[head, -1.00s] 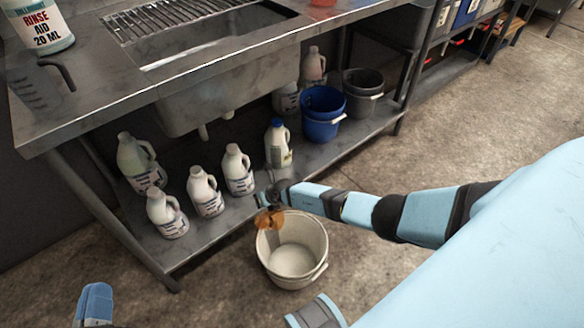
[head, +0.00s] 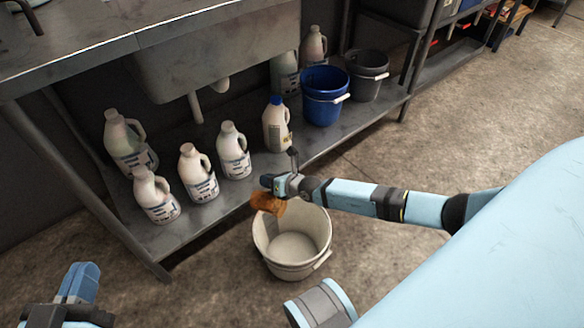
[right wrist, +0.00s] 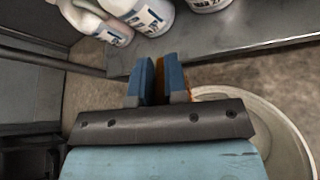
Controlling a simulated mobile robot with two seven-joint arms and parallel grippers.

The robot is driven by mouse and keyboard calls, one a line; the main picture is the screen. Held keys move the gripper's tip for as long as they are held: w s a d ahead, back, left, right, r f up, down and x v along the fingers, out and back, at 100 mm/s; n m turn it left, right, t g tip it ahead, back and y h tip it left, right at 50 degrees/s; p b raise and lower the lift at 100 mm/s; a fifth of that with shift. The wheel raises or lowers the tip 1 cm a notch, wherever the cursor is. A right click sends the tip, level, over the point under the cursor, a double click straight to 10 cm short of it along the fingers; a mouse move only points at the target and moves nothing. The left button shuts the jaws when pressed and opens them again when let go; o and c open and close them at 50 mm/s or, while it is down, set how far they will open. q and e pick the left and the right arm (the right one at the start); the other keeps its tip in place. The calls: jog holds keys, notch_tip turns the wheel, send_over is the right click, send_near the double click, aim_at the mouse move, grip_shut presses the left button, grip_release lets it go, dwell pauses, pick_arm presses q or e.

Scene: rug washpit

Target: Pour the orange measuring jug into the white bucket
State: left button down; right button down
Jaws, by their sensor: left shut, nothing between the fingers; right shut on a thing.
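The white bucket (head: 292,262) stands on the floor in front of the lower shelf in the head view, and its rim (right wrist: 290,125) shows at the right of the right wrist view. The orange measuring jug (head: 268,204) is tilted at the bucket's far left rim. My right gripper (head: 268,184) is shut on it, above the rim. In the right wrist view, the blue fingers of my right gripper (right wrist: 158,75) hide most of the jug, with an orange sliver (right wrist: 187,82) beside them. I cannot see any liquid. My left gripper (head: 82,282) is shut and empty at the lower left.
Several white bottles (head: 198,175) stand on the metal lower shelf (head: 225,205), with a blue bucket (head: 325,97) and a dark grey bucket (head: 366,77). A metal table leg (head: 95,200) rises left of the white bucket. The floor to the right is open.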

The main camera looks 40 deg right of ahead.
pick_arm(q)
jog(key=shift+w+a+m+b, duration=0.1)
jog(key=shift+w+m+b, duration=0.1)
jog(key=shift+m+b, duration=0.15)
pick_arm(e)
jog(key=shift+s+d+t, duration=0.1)
jog(key=shift+s+t, duration=0.05)
jog(key=shift+t, duration=0.15)
jog(key=shift+f, duration=0.1)
pick_arm(q)
jog(key=shift+t+b, duration=0.3)
jog(key=shift+t, duration=0.1)
pick_arm(e)
jog(key=shift+s, duration=0.1)
jog(key=shift+s+d+f+t, duration=0.1)
jog(key=shift+s+d+t, duration=0.05)
jog(key=shift+s+t, duration=0.15)
jog(key=shift+s+d+f+t+y+b, duration=0.15)
jog(key=shift+s+d+t+y+b, duration=0.2)
jog(key=shift+s+b, duration=0.3)
jog(key=shift+s+d+t, duration=0.15)
jog(key=shift+s+t, duration=0.1)
jog(key=shift+s, duration=0.1)
pick_arm(q)
jog(key=shift+w+a+r+m+h, duration=0.4)
jog(key=shift+w+m, duration=0.05)
jog(key=shift+m, duration=0.4)
